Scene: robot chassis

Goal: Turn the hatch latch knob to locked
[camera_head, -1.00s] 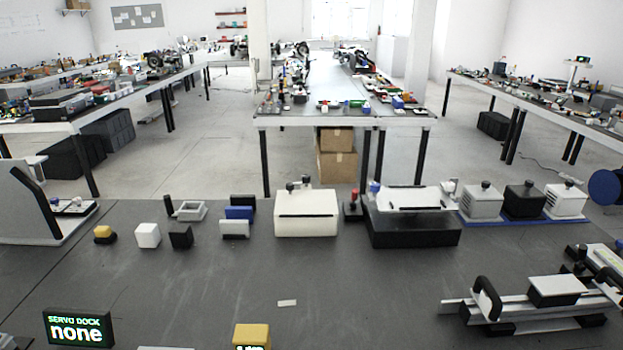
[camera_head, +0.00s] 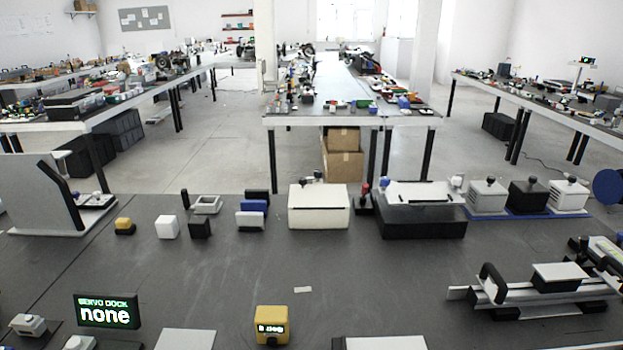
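I cannot pick out the hatch latch knob for sure in the head view. A white box (camera_head: 319,206) with small dark knobs at its back top edge stands at the table's far edge. Right of it is a black box (camera_head: 422,223) with a white top and small knobs. A rail fixture (camera_head: 540,300) with black handles lies at the right. No lock marking is readable on any of them. Neither of my grippers shows.
A green-lit display (camera_head: 108,311) reads "SERVO DOCK none" at the front left. A yellow device (camera_head: 271,326) with a small screen stands at the front middle. Small blocks and three knobbed boxes line the back. The middle of the dark tabletop (camera_head: 190,270) is mostly clear.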

